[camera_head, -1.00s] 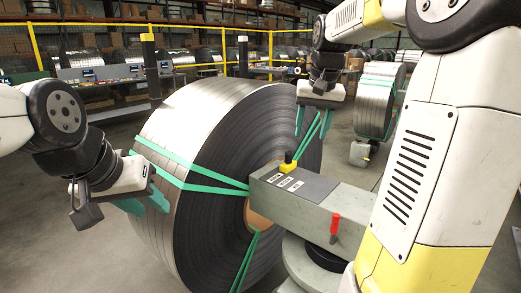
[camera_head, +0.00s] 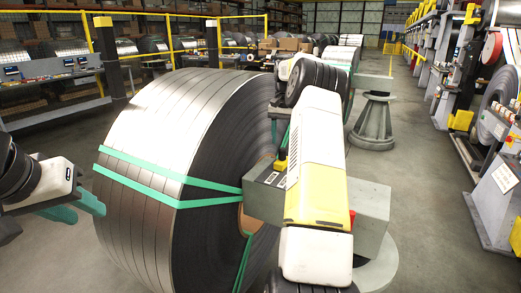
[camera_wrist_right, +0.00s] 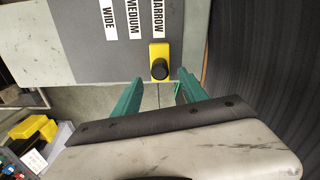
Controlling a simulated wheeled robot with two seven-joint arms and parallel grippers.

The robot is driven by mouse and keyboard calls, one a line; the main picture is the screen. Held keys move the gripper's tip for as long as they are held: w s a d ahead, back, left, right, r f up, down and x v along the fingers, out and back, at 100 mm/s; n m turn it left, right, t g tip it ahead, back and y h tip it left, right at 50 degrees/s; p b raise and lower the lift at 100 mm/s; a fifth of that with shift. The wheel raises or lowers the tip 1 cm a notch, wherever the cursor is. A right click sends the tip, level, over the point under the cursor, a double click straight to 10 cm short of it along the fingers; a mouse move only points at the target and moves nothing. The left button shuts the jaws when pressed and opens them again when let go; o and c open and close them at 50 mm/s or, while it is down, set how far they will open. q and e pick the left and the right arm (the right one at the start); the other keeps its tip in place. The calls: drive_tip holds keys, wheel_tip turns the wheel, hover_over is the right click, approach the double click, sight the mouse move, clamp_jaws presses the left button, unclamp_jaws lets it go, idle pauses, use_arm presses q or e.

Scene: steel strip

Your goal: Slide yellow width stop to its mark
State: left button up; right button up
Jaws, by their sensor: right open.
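The yellow width stop (camera_wrist_right: 159,60) has a black round knob. In the right wrist view it sits at the lower end of the NARROW label (camera_wrist_right: 158,18), at the edge of the dark plate (camera_wrist_right: 90,43). The MEDIUM label (camera_wrist_right: 134,18) and WIDE label (camera_wrist_right: 109,16) lie to its left. My right gripper (camera_wrist_right: 158,78) is open, its green fingers apart on either side just short of the stop, not closed on it. In the head view the stop (camera_head: 281,163) is partly hidden by my right arm. My left gripper (camera_head: 84,207) looks open and empty, left of the coil.
A large steel strip coil (camera_head: 150,125) with green straps stands left of the grey arm (camera_head: 370,205) that carries the plate. A grey pedestal (camera_head: 376,120) stands behind. Machines (camera_head: 495,190) line the right side. Open floor lies between.

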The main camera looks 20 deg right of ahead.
sight(283, 148)
wheel_tip(283, 148, down, 5)
drive_tip(key=shift+f, duration=0.1)
idle(0.3)
clamp_jaws()
idle(1.3)
